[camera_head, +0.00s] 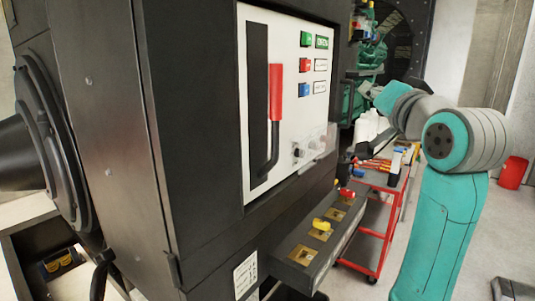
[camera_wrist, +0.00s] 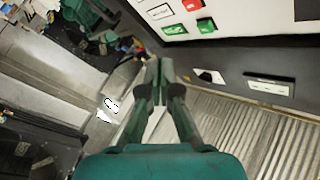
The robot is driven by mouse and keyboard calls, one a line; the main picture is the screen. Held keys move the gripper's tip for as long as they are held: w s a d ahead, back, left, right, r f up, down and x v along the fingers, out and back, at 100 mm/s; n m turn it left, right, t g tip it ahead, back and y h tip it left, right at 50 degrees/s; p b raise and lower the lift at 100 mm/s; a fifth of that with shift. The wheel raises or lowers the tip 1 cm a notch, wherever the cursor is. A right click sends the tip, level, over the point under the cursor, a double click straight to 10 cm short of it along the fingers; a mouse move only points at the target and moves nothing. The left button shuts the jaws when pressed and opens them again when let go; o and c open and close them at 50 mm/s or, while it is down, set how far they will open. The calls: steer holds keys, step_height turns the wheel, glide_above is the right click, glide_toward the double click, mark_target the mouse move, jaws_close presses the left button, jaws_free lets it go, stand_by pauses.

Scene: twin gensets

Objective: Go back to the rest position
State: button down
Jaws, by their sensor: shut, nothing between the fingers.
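My gripper (camera_wrist: 160,68) is shut and empty in the wrist view, its two fingers together at the tips. It is in free space, below and apart from the white panel (camera_wrist: 240,15) with red and green buttons. In the head view my teal and grey arm is raised at the right, its wrist bent to the left beside the genset cabinet. The fingers are hard to make out there. The cabinet's white control panel (camera_head: 284,150) carries a red-handled lever (camera_head: 275,95) and green, red and blue buttons.
A red tool cart (camera_head: 375,235) with tools and white bottles stands behind the cabinet, close to my arm. A ledge (camera_head: 300,262) with yellow and red knobs juts out below the panel. A red bin (camera_head: 513,172) stands at the far right.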

steer(key=s+f+g+h, duration=0.1)
steer(key=s+f, duration=0.2)
steer(key=f, duration=1.6)
steer(key=s+f+h, duration=0.1)
steer(key=s+f, duration=0.2)
steer(key=f, duration=1.5)
steer(key=s+a+f+n+g, duration=0.1)
steer(key=s+f, duration=0.9)
steer(key=s, duration=0.2)
steer(key=s+f+n+g, duration=0.1)
steer(key=s+f+n, duration=0.1)
steer(key=s+f, duration=0.95)
steer(key=s+r+n+g, duration=0.1)
steer(key=s+r+n, duration=0.1)
steer(key=s, duration=2.1)
steer(key=shift+s+a+n+h, duration=0.25)
steer(key=shift+s+n+h, duration=0.05)
steer(key=shift+s, duration=0.05)
